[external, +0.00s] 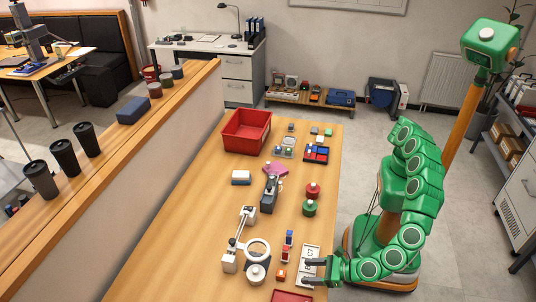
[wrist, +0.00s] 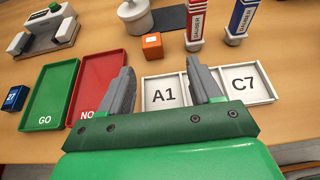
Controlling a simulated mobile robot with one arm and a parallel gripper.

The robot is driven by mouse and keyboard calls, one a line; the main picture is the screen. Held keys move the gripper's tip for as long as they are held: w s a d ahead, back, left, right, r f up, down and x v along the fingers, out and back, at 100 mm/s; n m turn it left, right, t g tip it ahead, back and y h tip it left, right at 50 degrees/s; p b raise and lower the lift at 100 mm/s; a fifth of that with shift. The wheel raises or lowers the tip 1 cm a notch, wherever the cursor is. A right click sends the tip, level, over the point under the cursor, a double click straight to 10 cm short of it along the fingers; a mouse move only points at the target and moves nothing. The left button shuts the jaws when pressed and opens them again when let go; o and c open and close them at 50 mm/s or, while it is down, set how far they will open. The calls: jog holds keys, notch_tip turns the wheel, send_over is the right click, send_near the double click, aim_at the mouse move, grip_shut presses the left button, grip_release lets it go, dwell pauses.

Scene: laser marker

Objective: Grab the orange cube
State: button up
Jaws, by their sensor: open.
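The small orange cube (wrist: 152,47) stands on the wooden table in the wrist view, just beyond my fingertips and between them from side to side. It also shows in the external view (external: 281,275), to the left of my gripper (external: 307,274). My gripper (wrist: 160,70) is open and empty, with its two grey fingers apart over the white A1 tray (wrist: 148,80). The cube is apart from the fingers, and nothing hides it in the wrist view.
The white C7 tray (wrist: 262,85) lies to the right. Red (wrist: 194,25) and blue (wrist: 240,22) labelled blocks stand behind the cube. A round grey base (wrist: 138,16) is close behind it. Green (wrist: 48,95) and red (wrist: 92,80) trays lie left.

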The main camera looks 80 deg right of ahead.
aim_at(285, 273)
jog(key=shift+w+a+f, duration=0.2)
jog(key=shift+w+f, duration=0.1)
jog(key=shift+x, duration=0.85)
jog(key=shift+a+r+x, duration=0.15)
jog(key=shift+x, duration=0.75)
jog(key=shift+a+r+x, duration=0.1)
jog(key=shift+x, duration=0.75)
jog(key=shift+a+r+x, duration=0.15)
jog(key=shift+x, duration=0.75)
jog(key=shift+w, duration=0.15)
jog(key=c, duration=1.1)
